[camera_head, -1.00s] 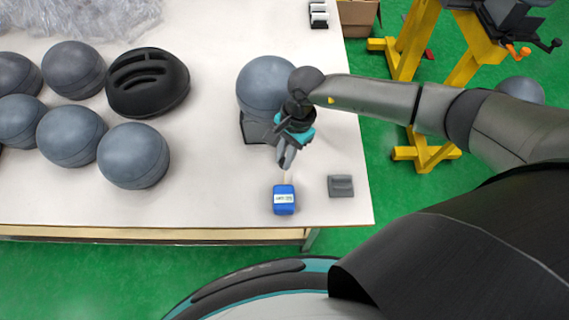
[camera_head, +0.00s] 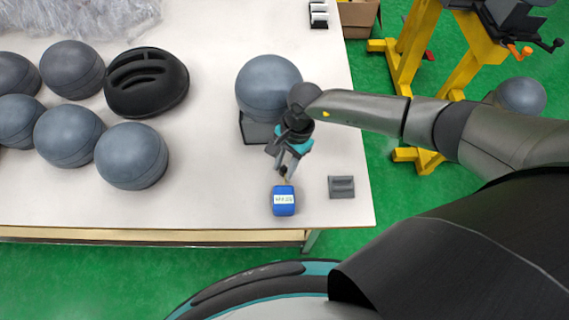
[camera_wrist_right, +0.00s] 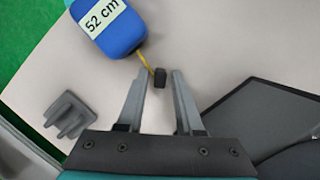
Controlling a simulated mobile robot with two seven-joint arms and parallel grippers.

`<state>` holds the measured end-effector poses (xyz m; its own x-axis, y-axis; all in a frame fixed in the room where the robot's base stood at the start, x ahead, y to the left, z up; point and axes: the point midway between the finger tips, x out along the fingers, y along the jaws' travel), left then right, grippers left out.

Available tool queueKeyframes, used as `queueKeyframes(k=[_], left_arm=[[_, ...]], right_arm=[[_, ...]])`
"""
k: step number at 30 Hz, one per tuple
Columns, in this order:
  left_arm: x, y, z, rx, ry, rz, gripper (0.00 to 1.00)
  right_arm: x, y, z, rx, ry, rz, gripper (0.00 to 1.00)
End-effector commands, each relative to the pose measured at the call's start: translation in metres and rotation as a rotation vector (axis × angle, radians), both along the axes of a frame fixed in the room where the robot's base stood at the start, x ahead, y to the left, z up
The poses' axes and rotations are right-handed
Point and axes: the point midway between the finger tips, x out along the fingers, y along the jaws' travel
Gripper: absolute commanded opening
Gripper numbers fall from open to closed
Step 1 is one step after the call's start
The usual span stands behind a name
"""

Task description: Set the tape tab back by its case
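The blue tape case (camera_head: 284,203) sits near the table's front edge; in the right wrist view the case (camera_wrist_right: 121,36) has a white label reading "52 cm". A short yellow tape strip (camera_wrist_right: 145,62) comes out of it and ends in a small black tab (camera_wrist_right: 160,78). My right gripper (camera_head: 284,174) is just behind the case, over the table. In the wrist view the right gripper (camera_wrist_right: 160,76) is open, with the tab between its fingertips and a gap on each side. My left gripper is not in view.
A grey slotted block (camera_head: 341,187) lies right of the case. A large grey ball (camera_head: 268,88) on a dark base (camera_head: 257,132) stands behind my right gripper. Several grey balls and a black helmet-like shell (camera_head: 147,82) fill the left. The table (camera_head: 215,190) is clear left of the case.

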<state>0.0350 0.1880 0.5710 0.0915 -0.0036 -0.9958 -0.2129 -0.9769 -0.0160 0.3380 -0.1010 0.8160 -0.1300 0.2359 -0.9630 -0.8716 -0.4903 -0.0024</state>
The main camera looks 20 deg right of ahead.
Motion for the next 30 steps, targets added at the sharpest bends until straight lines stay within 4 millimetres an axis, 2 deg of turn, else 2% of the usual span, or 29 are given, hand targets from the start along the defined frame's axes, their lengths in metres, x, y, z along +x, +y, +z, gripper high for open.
queueKeyframes(k=[3, 14, 17, 24, 30], left_arm=[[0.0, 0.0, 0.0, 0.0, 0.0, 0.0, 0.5], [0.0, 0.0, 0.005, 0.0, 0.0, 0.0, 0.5], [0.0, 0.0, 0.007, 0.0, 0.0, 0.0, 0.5], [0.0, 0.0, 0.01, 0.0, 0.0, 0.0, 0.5], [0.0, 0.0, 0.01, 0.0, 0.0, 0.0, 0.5]], right_arm=[[0.0, 0.0, 0.0, 0.0, 0.0, 0.0, 0.46], [0.001, -0.001, 0.007, 0.0, -0.001, 0.0, 0.46], [0.003, -0.005, 0.022, 0.0, -0.002, -0.001, 0.46], [0.011, -0.018, 0.074, 0.0, -0.005, 0.0, 0.46], [0.015, -0.025, 0.106, 0.0, -0.004, 0.0, 0.46]])
